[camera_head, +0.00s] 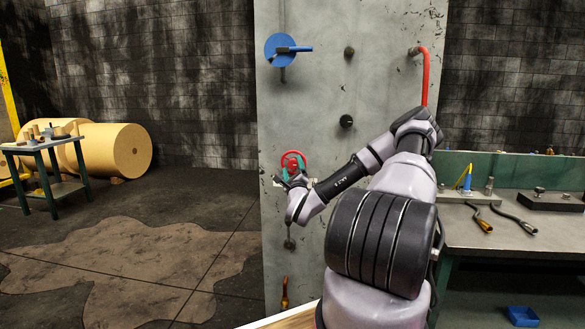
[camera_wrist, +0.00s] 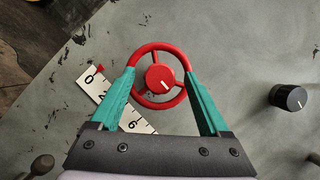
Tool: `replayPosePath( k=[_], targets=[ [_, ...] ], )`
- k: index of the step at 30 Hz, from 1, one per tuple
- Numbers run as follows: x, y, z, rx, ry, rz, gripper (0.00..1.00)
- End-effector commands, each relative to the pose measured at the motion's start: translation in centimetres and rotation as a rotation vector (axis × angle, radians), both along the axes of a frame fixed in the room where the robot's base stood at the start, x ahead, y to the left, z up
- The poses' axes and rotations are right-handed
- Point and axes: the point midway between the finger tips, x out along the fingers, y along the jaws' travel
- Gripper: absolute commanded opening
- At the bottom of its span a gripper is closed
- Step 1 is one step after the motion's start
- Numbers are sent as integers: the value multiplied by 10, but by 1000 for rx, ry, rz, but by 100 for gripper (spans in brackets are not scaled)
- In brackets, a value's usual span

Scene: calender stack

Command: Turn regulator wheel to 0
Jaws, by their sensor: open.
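The red regulator wheel (camera_wrist: 160,53) is on the grey panel, with a red hub (camera_wrist: 160,79) that bears a short white mark. It also shows in the head view (camera_head: 292,154). A white scale plate (camera_wrist: 92,80) lies partly behind it, with "0" at the upper left and "6" lower down. A small red pointer shape (camera_wrist: 100,68) is beside the "0". My gripper (camera_wrist: 159,74) is open, its green fingers on the left and right of the wheel's rim. Whether the fingers touch the rim is unclear. The gripper body hides the lower scale.
A black knob (camera_wrist: 288,97) is on the panel to the right. Higher up are a blue wheel (camera_head: 280,48) and a red curved handle (camera_head: 425,75). A workbench (camera_head: 480,228) with tools is at the right. Open floor lies to the left.

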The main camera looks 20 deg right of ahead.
Motion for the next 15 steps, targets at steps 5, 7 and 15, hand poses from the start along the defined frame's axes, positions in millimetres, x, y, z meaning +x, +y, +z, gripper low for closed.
replayPosePath(
  k=[5, 7, 15],
  targets=[
    [-27, 8, -10, 7, 3, -1, 80],
    [-41, 12, -14, 8, 3, -1, 80],
    [-83, 26, -26, 4, 1, -1, 80]
  ],
)
